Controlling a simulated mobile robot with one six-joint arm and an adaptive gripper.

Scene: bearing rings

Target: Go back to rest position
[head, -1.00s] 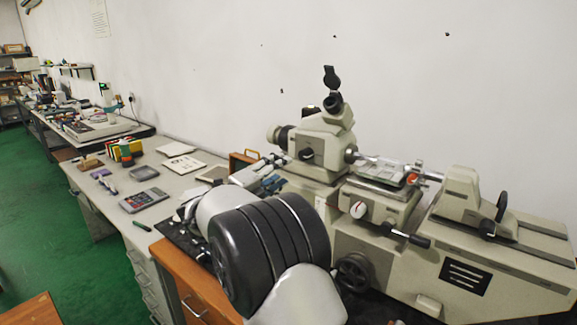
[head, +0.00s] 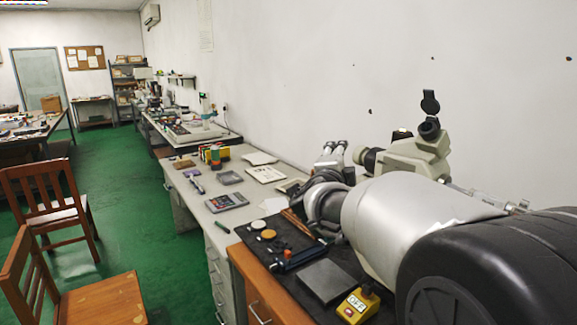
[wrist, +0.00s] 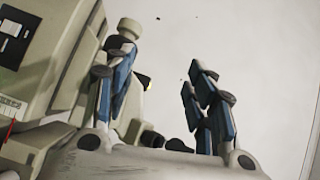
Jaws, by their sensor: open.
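My gripper (wrist: 157,75) is open in the wrist view, its blue and dark fingers spread apart with nothing between them. Pale wall shows between and beyond the fingers, and part of the beige machine is behind the left one. In the head view my large silver and black arm crosses the lower right, and I cannot make out the fingers clearly there.
A black mat (head: 291,285) holds small discs, a grey plate (head: 325,280) and a yellow OFF switch box (head: 358,303). Wooden chairs (head: 42,200) stand left on open green floor.

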